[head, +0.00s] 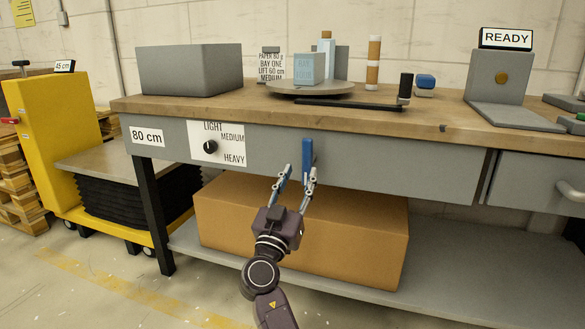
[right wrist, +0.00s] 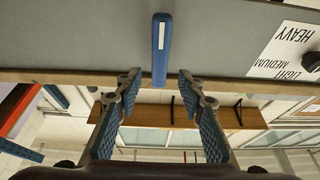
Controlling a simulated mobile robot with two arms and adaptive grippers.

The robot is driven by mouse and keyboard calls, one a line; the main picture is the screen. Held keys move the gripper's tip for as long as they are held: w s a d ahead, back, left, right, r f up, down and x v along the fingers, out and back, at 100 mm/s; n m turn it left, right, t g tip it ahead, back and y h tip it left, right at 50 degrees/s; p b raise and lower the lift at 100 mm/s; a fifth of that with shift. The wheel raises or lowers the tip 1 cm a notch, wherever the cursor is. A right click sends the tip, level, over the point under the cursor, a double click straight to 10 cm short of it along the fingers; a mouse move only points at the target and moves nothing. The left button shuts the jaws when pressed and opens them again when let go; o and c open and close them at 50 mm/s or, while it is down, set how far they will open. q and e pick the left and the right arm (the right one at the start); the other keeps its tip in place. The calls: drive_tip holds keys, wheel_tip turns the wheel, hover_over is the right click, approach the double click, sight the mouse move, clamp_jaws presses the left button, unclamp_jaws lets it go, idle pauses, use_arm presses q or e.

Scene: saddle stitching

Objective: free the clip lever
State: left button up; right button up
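A blue upright lever (head: 307,158) with a white stripe is on the grey front of the bench; it is the likeliest clip lever, but no label confirms this. It also shows in the right wrist view (right wrist: 161,50), where the picture is upside down. My right gripper (head: 297,171) is open and empty, just below the lever in the head view. In the right wrist view its fingertips (right wrist: 159,78) stand to either side of the lever's end, with no contact visible. My left gripper is not in view.
A cardboard box (head: 300,240) sits on the lower shelf behind my right arm. A dial panel (head: 217,144) is left of the lever. On the bench (head: 180,107) stand a grey bin (head: 190,70), a turntable (head: 310,90), a black bar (head: 335,104) and a READY stand (head: 500,80).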

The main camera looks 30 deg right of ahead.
sight(306, 159)
drive_tip(key=x, duration=0.7)
drive_tip(key=shift+w+d+r+b, duration=0.15)
drive_tip(key=shift+d+r+b, duration=0.05)
drive_tip(key=shift+d+b, duration=0.1)
drive_tip(key=shift+c, duration=0.4)
clamp_jaws()
